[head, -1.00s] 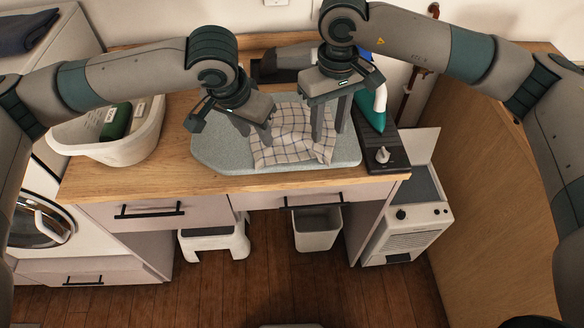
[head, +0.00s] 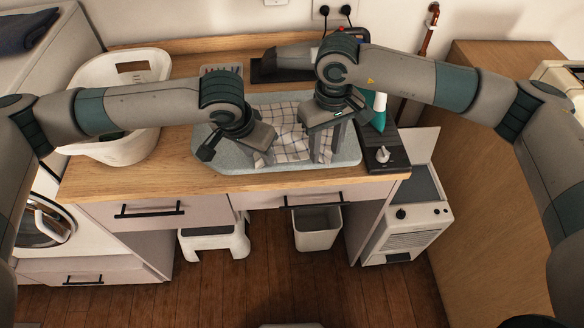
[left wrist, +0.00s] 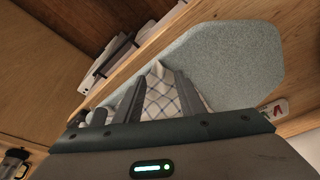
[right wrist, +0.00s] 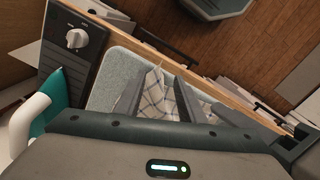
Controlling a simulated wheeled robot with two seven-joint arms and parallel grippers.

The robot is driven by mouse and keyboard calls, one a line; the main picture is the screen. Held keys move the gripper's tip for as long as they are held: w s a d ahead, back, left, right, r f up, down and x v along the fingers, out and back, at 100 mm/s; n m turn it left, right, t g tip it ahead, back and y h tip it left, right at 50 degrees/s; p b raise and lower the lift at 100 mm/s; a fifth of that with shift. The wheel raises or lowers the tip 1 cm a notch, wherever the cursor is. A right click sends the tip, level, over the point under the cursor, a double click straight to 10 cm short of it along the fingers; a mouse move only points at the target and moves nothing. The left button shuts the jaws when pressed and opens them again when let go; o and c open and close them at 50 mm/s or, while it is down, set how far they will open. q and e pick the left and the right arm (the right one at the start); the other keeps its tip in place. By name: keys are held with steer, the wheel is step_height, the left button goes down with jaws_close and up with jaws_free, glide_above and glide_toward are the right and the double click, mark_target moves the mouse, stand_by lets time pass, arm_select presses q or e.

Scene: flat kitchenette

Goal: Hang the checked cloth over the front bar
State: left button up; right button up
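The checked cloth (head: 290,143), white with dark lines, lies rumpled on the grey pad (head: 348,150) on the counter. My left gripper (head: 262,160) points down at the cloth's front left part; in the left wrist view its fingers (left wrist: 156,82) stand apart with cloth between them. My right gripper (head: 322,156) is at the cloth's right part; in the right wrist view its fingers (right wrist: 163,80) are also apart, with cloth between. A black bar handle (head: 312,201) is on the drawer front below the pad. The arms hide part of the cloth.
A white basket (head: 110,150) stands at the left on the counter. A teal iron (head: 379,112) and a black panel with a knob (head: 384,156) are at the right. A second bar handle (head: 150,210) is on the left drawer. A bin (head: 318,230) and stool (head: 214,238) stand below.

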arm_select(q)
steer(key=shift+f, duration=0.1)
arm_select(e)
steer(key=shift+f, duration=0.1)
arm_select(q)
steer(key=shift+f+b, duration=0.3)
steer(key=shift+b, duration=0.1)
arm_select(e)
steer(key=shift+f, duration=0.3)
arm_select(q)
steer(key=shift+f, duration=0.1)
arm_select(e)
steer(key=shift+f, duration=0.1)
steer(key=shift+f, duration=0.55)
arm_select(q)
steer(key=shift+c, duration=0.5)
arm_select(e)
steer(key=shift+c, duration=0.5)
arm_select(q)
jaws_close()
arm_select(e)
jaws_close()
arm_select(q)
steer(key=shift+r, duration=0.2)
arm_select(e)
steer(key=shift+r, duration=0.15)
